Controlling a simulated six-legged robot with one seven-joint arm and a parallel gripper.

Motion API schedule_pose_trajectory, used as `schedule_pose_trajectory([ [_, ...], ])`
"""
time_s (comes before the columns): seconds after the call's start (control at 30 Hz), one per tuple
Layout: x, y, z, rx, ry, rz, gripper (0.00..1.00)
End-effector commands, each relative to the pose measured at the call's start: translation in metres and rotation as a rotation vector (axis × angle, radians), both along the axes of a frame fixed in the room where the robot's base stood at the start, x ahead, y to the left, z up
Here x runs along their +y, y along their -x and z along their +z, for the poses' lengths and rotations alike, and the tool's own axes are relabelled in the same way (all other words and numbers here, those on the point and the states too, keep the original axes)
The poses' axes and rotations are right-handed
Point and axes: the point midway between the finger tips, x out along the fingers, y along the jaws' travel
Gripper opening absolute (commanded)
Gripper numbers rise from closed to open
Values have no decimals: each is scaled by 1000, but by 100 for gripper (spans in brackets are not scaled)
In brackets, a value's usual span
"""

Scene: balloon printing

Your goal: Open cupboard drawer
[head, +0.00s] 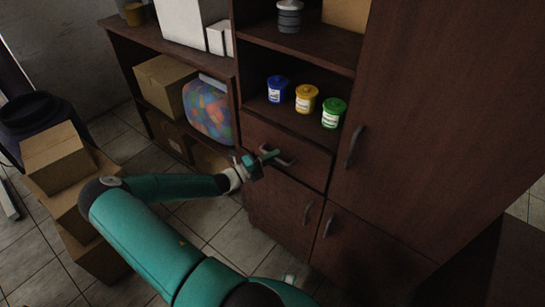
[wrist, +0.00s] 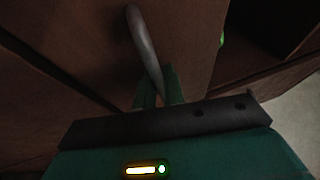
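The cupboard drawer (head: 308,156) is a dark brown wooden front below the open shelf, and it looks flush with the cupboard. Its curved grey handle (head: 287,161) also shows large in the wrist view (wrist: 143,42). My gripper (head: 270,156) is at this handle. In the wrist view my two green fingers (wrist: 161,88) are close together, one on each side of the handle's near part, with little gap left. The exact contact is dark and partly hidden by the gripper body.
Blue (head: 277,89), yellow (head: 306,98) and green (head: 333,112) jars stand on the shelf above. Doors with handles lie below and at right. Cardboard boxes (head: 62,165) are stacked at left. A colourful balloon-filled bag (head: 208,108) sits on the left shelf. Tiled floor (head: 222,240) shows between.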

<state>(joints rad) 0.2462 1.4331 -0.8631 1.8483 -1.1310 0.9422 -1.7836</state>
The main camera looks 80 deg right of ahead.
Motion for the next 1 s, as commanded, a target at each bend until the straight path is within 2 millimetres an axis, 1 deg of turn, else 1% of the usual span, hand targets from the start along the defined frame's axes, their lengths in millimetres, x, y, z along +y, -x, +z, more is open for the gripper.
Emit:
schedule_pose_trajectory([
  [0.27, 2, -2, 0, -1, -1, 0, 0],
  [0.37, 8, -4, 0, -1, 0, 1, 0],
  [0.47, 18, -8, 0, -1, -1, 0, 0],
  [0.57, 34, -15, 0, -1, -1, 0, 0],
  [0.67, 54, -24, 0, -1, -2, 1, 0],
  [1.0, 136, -59, 0, -3, -1, 1, 0],
])
